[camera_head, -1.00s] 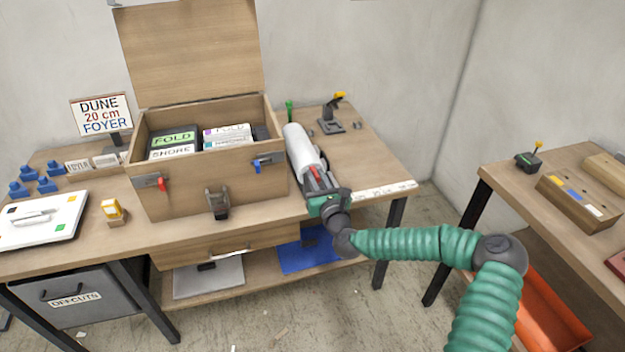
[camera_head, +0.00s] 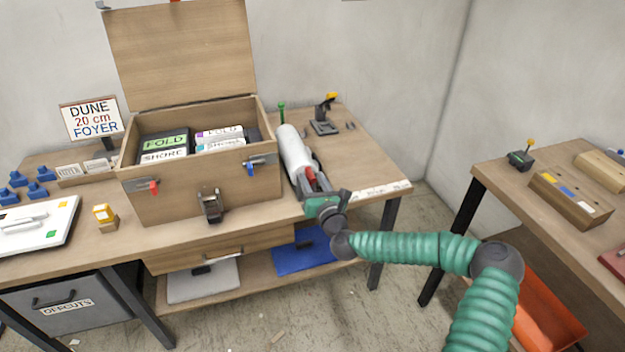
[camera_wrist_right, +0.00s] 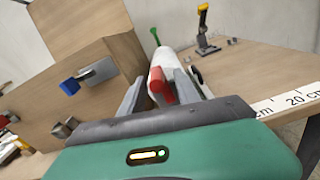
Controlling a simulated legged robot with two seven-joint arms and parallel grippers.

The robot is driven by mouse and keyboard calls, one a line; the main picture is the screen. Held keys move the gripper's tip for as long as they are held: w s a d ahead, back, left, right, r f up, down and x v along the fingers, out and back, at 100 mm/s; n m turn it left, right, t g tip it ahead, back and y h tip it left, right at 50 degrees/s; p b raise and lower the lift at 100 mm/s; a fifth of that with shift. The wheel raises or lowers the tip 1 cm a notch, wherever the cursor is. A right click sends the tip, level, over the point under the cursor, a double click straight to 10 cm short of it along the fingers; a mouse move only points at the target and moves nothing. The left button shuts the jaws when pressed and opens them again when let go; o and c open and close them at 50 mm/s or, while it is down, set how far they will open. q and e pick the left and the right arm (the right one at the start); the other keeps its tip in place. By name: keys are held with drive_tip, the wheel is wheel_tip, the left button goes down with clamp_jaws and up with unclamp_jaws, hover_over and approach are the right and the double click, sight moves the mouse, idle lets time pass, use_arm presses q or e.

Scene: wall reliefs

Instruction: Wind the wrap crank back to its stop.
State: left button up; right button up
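The wrap roll (camera_head: 293,149) is a white cylinder lying on the bench, right of the open wooden box. A red crank handle (camera_head: 311,178) shows at its near end; in the right wrist view the red handle (camera_wrist_right: 160,88) stands in front of the white roll (camera_wrist_right: 165,62). My right gripper (camera_head: 309,184) reaches this near end from the front. In the wrist view its two grey fingers stand apart, one each side of the red handle, with gaps visible. The rest of the crank is hidden behind the gripper. My left gripper is out of view.
The wooden box (camera_head: 215,190) with raised lid and blue latch (camera_head: 252,167) stands close left of the gripper. A black stand with yellow top (camera_head: 325,115) is behind right. A marked scale strip (camera_head: 382,190) runs along the bench's front edge. The bench right of the roll is mostly clear.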

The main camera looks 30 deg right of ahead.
drive_tip(key=shift+r, duration=0.2)
drive_tip(key=shift+s, duration=0.2)
drive_tip(key=p+v, duration=0.1)
drive_tip(key=v, duration=1.5)
drive_tip(key=shift+s+f+p, duration=0.2)
drive_tip(key=shift+s+p, duration=0.05)
drive_tip(key=shift+p, duration=0.05)
drive_tip(key=shift+d, duration=0.1)
